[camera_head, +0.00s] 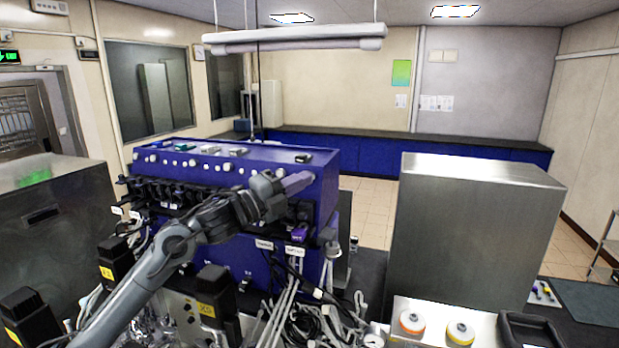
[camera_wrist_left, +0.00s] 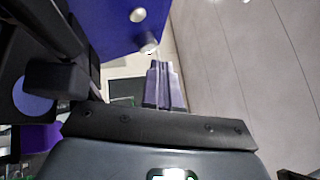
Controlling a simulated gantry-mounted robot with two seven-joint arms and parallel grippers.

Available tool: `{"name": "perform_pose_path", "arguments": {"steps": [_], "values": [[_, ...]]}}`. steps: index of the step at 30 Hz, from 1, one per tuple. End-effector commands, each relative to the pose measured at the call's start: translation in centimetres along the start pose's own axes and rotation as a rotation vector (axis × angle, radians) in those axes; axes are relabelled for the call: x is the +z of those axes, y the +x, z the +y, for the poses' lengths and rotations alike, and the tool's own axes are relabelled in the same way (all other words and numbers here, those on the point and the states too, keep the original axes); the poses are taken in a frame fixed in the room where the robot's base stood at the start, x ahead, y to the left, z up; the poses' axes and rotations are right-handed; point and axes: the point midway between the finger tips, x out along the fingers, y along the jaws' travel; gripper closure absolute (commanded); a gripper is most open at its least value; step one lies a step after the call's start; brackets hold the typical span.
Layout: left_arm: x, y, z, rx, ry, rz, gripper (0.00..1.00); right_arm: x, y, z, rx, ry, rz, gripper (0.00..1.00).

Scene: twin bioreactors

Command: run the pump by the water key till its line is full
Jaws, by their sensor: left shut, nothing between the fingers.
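The blue bioreactor control cabinet (camera_head: 240,178) stands left of centre in the head view, with white knobs along its upper front. Black pump heads (camera_head: 150,190) line its front at the left, and another dark one (camera_head: 300,212) is at the right end. I cannot make out which key is the water key, nor whether its line is full. My left gripper (camera_head: 308,178) is in front of the cabinet's upper right; its fingers are shut and empty. In the left wrist view the fingertips (camera_wrist_left: 164,66) show close together, right of the blue panel (camera_wrist_left: 100,20). My right gripper is not visible.
A black part with a blue disc (camera_wrist_left: 36,100) is close at the left in the wrist view. Tubes and cables (camera_head: 290,300) hang below the cabinet. A large steel box (camera_head: 470,240) stands at the right. A steel tray (camera_head: 435,312) carries orange- and yellow-ringed items.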

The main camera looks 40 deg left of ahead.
Motion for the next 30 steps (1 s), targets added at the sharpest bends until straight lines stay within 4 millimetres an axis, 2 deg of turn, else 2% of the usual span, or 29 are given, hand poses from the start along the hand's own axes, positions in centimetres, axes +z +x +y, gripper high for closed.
{"name": "perform_pose_path", "arguments": {"steps": [30], "values": [[0.5,0.68,0.47,0.0,0.0,0.0,1.0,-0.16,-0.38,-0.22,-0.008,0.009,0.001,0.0]]}}
